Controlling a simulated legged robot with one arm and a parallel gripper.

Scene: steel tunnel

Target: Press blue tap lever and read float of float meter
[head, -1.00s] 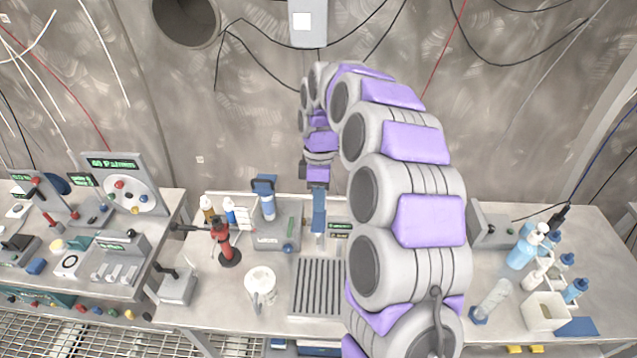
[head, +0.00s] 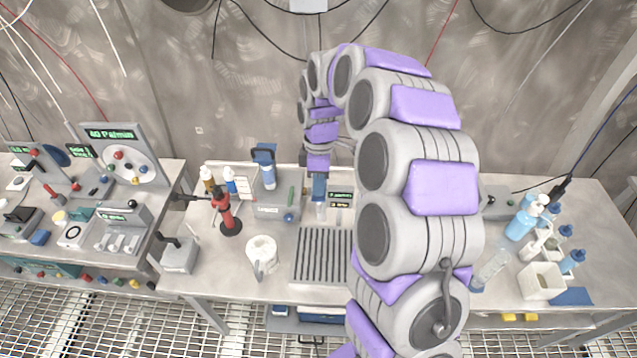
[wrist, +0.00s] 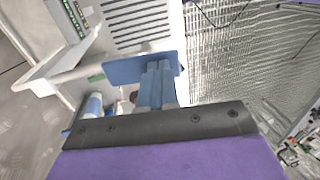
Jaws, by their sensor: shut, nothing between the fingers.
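My gripper (wrist: 158,85) is shut and empty, its two blue-grey fingers side by side. In the wrist view the fingers reach over a flat blue plate (wrist: 120,70), which looks like the tap lever; I cannot tell whether they touch it. In the head view my gripper (head: 318,186) points down above the grated drain (head: 322,256), and the lever cannot be told apart from the fingers there. A small panel with green displays (head: 341,197) stands just right of it. I cannot make out the meter's float or a reading.
A white mug (head: 262,256) stands left of the grate, with a red stand (head: 228,214) behind it. A grey device with a blue part (head: 268,178) is left of my gripper. Blue bottles (head: 522,226) and a white box (head: 540,282) stand at the right.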

